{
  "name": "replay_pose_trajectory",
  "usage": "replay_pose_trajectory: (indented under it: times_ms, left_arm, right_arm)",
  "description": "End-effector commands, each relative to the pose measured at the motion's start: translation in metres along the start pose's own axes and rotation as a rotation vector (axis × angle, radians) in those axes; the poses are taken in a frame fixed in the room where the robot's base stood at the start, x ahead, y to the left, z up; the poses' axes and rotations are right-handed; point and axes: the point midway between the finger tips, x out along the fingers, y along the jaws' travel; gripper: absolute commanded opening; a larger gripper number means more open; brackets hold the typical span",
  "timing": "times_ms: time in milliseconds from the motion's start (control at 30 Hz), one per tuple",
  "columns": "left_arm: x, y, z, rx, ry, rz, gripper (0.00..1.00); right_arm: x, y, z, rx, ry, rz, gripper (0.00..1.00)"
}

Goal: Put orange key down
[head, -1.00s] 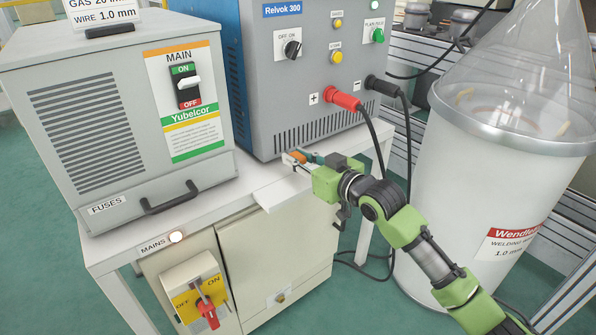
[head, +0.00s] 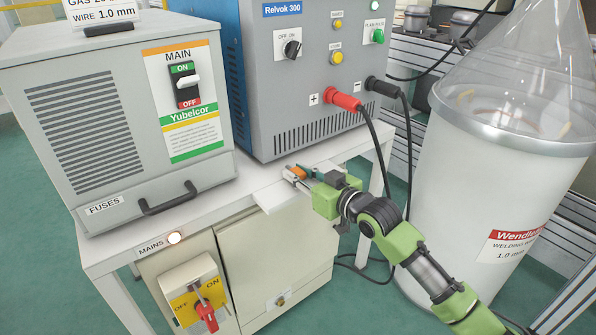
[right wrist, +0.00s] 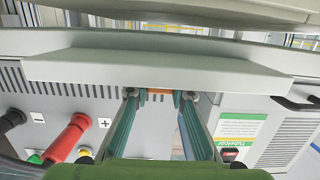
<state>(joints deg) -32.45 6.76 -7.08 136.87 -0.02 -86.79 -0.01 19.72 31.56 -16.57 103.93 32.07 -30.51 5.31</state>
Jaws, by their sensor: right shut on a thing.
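The orange key (head: 299,172) is a small orange piece at the tips of my right gripper (head: 303,176), just above the front edge of the white table (head: 262,183). The key also shows in the right wrist view as an orange bit (right wrist: 177,97) between the fingertips (right wrist: 160,96). My right gripper is shut on it. Most of the key is hidden by the fingers, and I cannot tell whether it touches the table. My left gripper is out of view.
The grey Yubelcor fuse box (head: 120,130) stands left on the table, and the blue-grey Relvok 300 unit (head: 310,80) stands behind the gripper. A white wire drum (head: 480,190) stands right of my arm.

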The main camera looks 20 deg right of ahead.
Motion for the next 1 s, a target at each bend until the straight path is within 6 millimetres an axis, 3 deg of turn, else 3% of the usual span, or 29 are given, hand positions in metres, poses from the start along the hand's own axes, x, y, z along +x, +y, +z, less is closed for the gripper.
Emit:
replay_pose_trajectory:
  times_ms: [67,100,133,467,633,1000]
  left_arm:
    - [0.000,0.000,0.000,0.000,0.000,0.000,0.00]
    - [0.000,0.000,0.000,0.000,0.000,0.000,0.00]
    - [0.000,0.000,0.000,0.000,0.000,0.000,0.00]
    - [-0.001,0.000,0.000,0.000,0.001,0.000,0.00]
    - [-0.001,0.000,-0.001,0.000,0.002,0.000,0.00]
    - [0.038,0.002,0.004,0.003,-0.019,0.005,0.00]
  right_arm:
    - [0.000,0.000,0.000,-0.001,0.001,0.000,0.00]
    - [0.000,0.000,0.000,-0.001,0.000,0.000,0.29]
    - [0.000,0.000,0.000,-0.001,0.000,0.000,0.37]
    - [0.000,0.000,-0.001,0.000,0.000,0.000,0.38]
    - [-0.002,0.000,-0.013,-0.001,0.004,0.000,0.38]
    - [-0.077,0.001,-0.011,-0.001,-0.004,0.001,0.38]
